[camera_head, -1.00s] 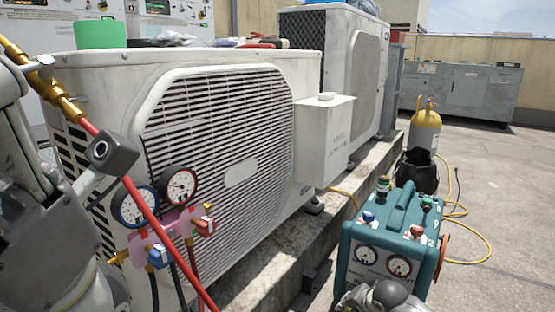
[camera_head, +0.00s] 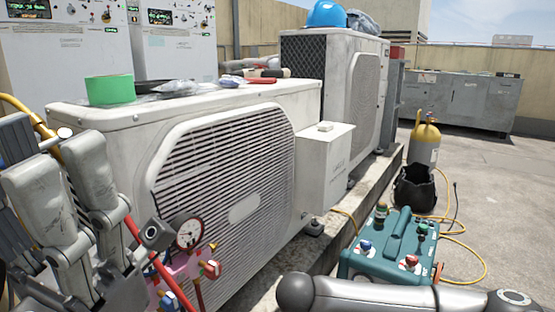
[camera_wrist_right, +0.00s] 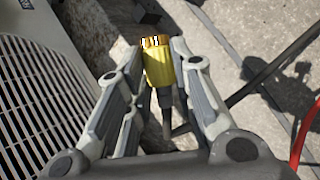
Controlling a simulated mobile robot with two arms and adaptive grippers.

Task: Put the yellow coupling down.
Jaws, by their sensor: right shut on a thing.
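The yellow coupling (camera_wrist_right: 158,62) shows in the right wrist view, upper middle, with a dark hose or stem below it. My right gripper (camera_wrist_right: 160,65) is shut on it, one finger on each side. In the head view my right forearm crosses the bottom right. Its gripper and the coupling are out of that picture. My left gripper (camera_head: 65,170) is at the left of the head view, in front of the near condenser.
The near condenser (camera_head: 235,140) carries green tape (camera_head: 109,90) and tools on top. A red gauge (camera_head: 189,233) and pink manifold hang before it. Concrete floor is open farther right.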

